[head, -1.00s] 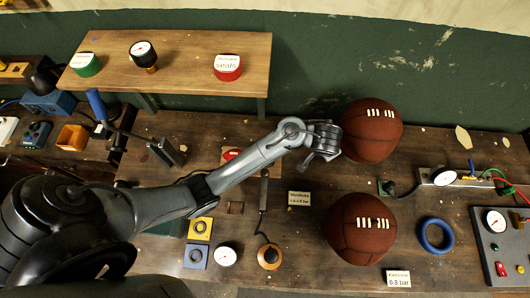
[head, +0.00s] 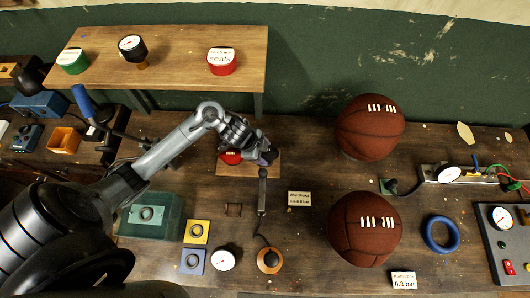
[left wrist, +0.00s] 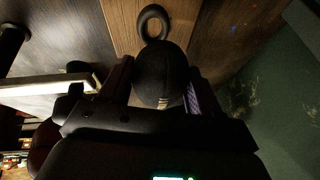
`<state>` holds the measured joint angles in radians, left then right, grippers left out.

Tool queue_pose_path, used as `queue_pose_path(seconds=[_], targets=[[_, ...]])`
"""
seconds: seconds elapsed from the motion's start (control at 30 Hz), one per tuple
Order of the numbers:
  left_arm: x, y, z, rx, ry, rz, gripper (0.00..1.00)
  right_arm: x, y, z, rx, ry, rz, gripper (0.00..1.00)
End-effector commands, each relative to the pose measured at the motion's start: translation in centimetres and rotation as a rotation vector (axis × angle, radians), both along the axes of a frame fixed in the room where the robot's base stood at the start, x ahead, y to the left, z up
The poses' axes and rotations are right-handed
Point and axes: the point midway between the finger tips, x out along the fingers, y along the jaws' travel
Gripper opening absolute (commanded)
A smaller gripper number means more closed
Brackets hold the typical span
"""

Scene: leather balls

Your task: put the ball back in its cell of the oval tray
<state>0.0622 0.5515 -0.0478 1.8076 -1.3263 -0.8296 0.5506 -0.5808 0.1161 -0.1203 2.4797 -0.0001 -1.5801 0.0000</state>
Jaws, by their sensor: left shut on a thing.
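My left gripper (head: 266,156) is above a small wooden board (head: 235,172) on the bench. In the left wrist view, its fingers (left wrist: 160,88) are shut on a dark, ball-like thing (left wrist: 158,70) with a few pale stripes low on it. In the head view the hand hides this thing. Two large brown leather balls with white laces, an upper one (head: 370,127) and a lower one (head: 364,229), sit on the bench to the right, apart from the gripper. I cannot make out an oval tray. My right gripper is not in view.
A red item (head: 230,157) lies on the board beside the hand. A dark ring (left wrist: 155,22) shows beyond the held thing in the wrist view. A blue ring (head: 440,234) and gauge panel (head: 505,240) stand at right. A raised shelf (head: 170,58) is behind.

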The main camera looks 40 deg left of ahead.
Motion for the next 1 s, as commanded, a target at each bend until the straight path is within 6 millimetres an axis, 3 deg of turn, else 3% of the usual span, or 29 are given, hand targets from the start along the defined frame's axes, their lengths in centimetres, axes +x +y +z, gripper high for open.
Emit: queue_pose_path(seconds=[0.1, 0.3, 0.83, 0.87, 1.0], targets=[[-0.2, 0.1, -2.0, -0.001, 0.002, -0.001, 0.25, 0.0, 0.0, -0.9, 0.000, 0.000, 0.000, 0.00], [-0.1, 0.1, -3.6, -0.001, 0.002, -0.001, 0.25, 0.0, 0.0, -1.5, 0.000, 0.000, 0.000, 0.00], [-0.1, 0.0, -4.3, 0.001, 0.001, -0.001, 0.24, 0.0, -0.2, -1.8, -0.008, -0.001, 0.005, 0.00], [-0.1, 0.0, -4.2, 0.000, 0.002, -0.001, 0.68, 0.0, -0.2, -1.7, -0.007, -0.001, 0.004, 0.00], [-0.1, 0.0, -4.2, 0.001, 0.001, -0.001, 0.89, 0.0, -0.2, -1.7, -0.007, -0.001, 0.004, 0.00]])
